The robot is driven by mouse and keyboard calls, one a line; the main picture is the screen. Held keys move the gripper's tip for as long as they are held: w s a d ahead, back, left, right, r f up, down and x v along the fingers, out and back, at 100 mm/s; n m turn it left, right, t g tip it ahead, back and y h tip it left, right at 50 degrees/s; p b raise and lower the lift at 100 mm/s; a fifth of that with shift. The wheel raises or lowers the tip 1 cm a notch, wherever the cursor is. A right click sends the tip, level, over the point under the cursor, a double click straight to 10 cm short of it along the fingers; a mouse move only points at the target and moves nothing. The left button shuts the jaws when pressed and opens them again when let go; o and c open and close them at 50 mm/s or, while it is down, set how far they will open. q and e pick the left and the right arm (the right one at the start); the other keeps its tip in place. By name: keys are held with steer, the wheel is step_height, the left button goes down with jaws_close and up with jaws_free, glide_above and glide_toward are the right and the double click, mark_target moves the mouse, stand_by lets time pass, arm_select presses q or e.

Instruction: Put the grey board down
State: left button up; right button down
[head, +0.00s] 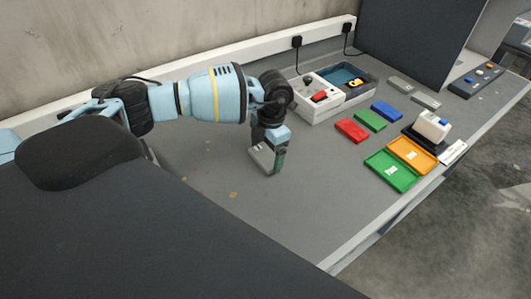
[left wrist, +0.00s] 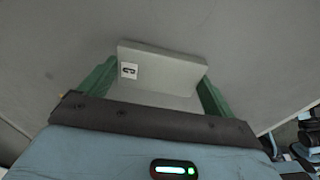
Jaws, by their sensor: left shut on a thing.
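My left gripper (head: 270,164) reaches down over the middle of the grey bench (head: 235,170) in the head view. It is shut on the grey board (head: 261,156), a light grey block. In the left wrist view the grey board (left wrist: 170,68) sits between the two green fingers of the left gripper (left wrist: 155,88) and carries a small white label with a dark mark. The board's lower edge is at or near the bench top; I cannot tell whether it touches. My right gripper is not in view.
Right of the gripper lie a red block (head: 352,130), a green block (head: 370,120) and a blue block (head: 387,111). A white switch box (head: 318,102) stands behind. Bench around the gripper is clear.

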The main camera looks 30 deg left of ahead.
mark_target(265, 156)
arm_select(q)
step_height(265, 156, up, 4)
steer(key=shift+w+r+p, duration=0.1)
steer(key=shift+p, duration=0.6)
steer(key=d, duration=0.4)
steer(key=w+d, duration=0.1)
steer(key=d, duration=0.4)
steer(key=w+d, duration=0.1)
steer(key=d, duration=0.4)
steer(key=shift+w+d+b, duration=0.15)
steer(key=shift+d+b, duration=0.1)
steer(key=shift+b, duration=0.05)
steer(key=shift+w+d+r, duration=0.15)
steer(key=shift+d+r, duration=0.05)
steer(key=shift+d, duration=0.45)
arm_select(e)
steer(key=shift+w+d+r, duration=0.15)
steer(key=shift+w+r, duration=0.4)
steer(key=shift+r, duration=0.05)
